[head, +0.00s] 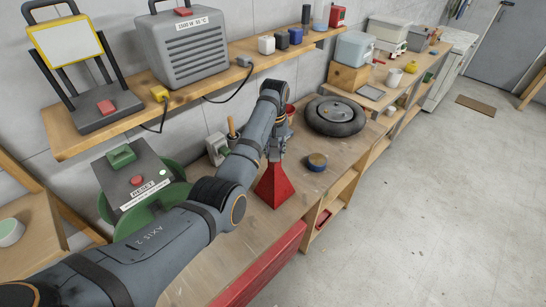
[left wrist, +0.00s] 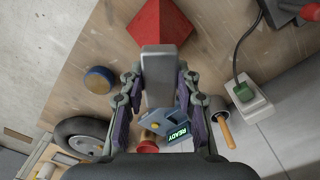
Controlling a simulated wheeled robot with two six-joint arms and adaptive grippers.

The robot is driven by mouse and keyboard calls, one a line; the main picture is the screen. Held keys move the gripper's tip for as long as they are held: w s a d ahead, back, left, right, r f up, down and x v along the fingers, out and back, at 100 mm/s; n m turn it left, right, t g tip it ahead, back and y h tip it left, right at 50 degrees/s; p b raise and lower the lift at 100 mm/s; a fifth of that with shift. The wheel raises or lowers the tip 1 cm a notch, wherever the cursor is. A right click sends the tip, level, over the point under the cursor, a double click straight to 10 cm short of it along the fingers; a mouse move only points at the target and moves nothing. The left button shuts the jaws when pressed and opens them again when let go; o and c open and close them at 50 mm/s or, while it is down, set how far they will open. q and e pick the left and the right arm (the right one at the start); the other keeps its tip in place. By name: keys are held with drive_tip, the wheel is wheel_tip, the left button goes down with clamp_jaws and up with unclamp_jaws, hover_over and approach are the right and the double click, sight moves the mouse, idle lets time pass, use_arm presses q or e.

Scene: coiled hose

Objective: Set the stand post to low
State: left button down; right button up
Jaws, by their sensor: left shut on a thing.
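The stand has a red pyramid base (head: 272,187) on the workbench, and the base also shows at the top of the left wrist view (left wrist: 178,24). A grey metal post (left wrist: 158,62) rises from it toward the wrist camera. My left gripper (head: 276,148) is above the red base. In the left wrist view its fingers (left wrist: 158,82) are on both sides of the post, shut on it. A small blue-grey block with a lit READY label (left wrist: 178,134) sits between the fingers, nearer the camera. Any height marks on the post are hidden. My right gripper is not in view.
A red cup (head: 290,112) stands behind the gripper. A shelf (head: 225,71) with a grey heater (head: 182,47) runs above the bench.

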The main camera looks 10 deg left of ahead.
use_arm(q)
drive_tip(key=shift+s+f, duration=0.25)
drive_tip(key=shift+f, duration=0.2)
drive_tip(key=shift+w+f, duration=0.1)
drive_tip(key=shift+f, duration=0.15)
drive_tip(key=c, duration=1.2)
unclamp_jaws()
drive_tip(key=shift+w, duration=0.25)
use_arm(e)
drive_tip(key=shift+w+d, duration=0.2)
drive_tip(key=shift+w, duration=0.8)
use_arm(q)
drive_tip(key=shift+r, duration=0.5)
wheel_tip(320, 180, up, 7)
drive_tip(key=shift+f, duration=0.2)
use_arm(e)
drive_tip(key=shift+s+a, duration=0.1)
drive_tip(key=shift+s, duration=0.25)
